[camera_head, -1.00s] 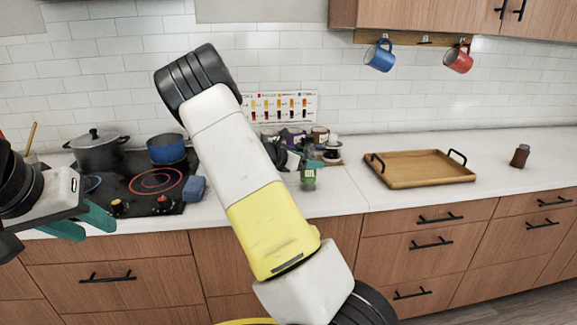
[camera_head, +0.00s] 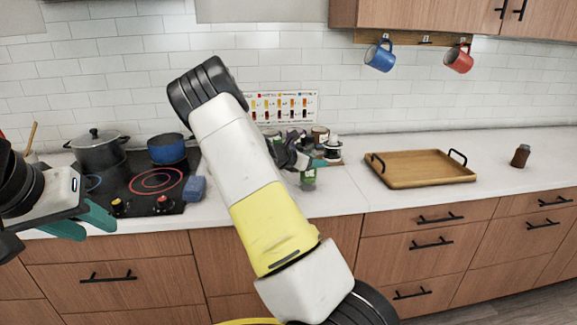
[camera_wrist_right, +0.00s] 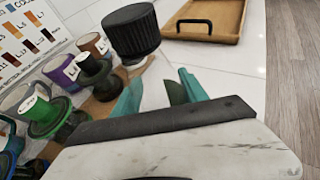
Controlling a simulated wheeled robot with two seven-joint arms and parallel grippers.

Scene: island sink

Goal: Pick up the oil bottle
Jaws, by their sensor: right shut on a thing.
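The oil bottle (camera_head: 308,180) stands at the counter's front part, between the stove and the wooden tray; its green lower part shows below my right gripper (camera_head: 318,163). In the right wrist view, its black ribbed cap (camera_wrist_right: 131,32) rises beyond the teal fingers of that gripper (camera_wrist_right: 160,95), with a clear neck below. The right gripper is shut on the bottle, though its body is mostly hidden behind the gripper. My left gripper (camera_head: 83,222) is open and empty in front of the stove at the left.
Several jars and spools (camera_wrist_right: 62,72) stand close beside my right gripper, below a colour chart (camera_head: 283,106). The wooden tray (camera_head: 420,170) and a small brown bottle (camera_head: 520,156) are to the right. A stove (camera_head: 150,190) with a pot (camera_head: 98,150) and blue pan (camera_head: 167,150) is left.

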